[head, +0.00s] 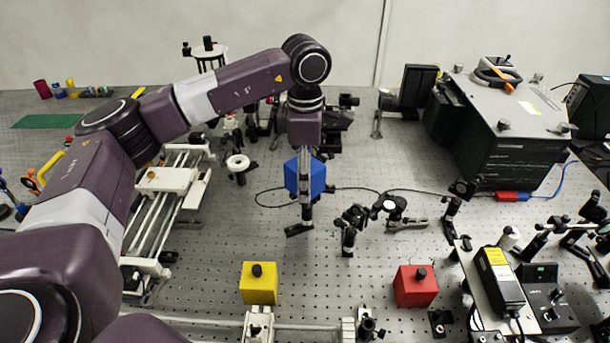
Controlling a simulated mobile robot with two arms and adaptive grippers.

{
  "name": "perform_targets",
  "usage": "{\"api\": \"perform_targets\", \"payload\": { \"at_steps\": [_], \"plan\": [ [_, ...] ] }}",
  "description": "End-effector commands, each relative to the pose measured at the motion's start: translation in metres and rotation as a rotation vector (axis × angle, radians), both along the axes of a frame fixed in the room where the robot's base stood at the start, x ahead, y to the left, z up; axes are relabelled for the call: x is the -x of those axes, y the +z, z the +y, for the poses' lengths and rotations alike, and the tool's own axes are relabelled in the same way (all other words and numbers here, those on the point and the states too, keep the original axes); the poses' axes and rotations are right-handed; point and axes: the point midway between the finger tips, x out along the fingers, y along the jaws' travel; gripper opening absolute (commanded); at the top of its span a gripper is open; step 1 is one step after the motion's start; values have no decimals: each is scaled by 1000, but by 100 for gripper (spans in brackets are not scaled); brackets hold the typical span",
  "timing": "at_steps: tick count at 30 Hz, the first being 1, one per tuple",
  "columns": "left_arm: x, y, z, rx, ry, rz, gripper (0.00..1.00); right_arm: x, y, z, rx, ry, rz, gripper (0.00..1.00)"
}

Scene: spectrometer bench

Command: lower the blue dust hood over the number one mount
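The blue dust hood (291,178) is a blue box in the middle of the head view, slightly turned. It appears to be up off the bench under my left wrist. My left gripper (306,165) points down in front of it and seems shut on it; the grip itself is hard to make out. Below the hood, a slim post with a dark foot (298,230) shows on the bench; how far apart it and the hood are, I cannot tell. No number is readable on any mount. My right gripper is not in view.
A yellow box (260,284) and a red box (416,287), each with a black knob, sit at the front. Small optic mounts (350,225) stand right of the hood. A thin black cable (345,188) runs behind. A large black instrument (510,140) stands at right.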

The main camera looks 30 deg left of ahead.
Motion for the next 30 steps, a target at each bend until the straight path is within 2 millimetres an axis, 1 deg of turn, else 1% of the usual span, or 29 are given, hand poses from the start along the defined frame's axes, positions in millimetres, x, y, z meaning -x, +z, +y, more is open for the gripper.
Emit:
{"api": "perform_targets", "payload": {
  "at_steps": [30],
  "plan": [
    [0, -31, 0, 0, 0, 0, 45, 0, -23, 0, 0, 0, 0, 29]
  ]
}}
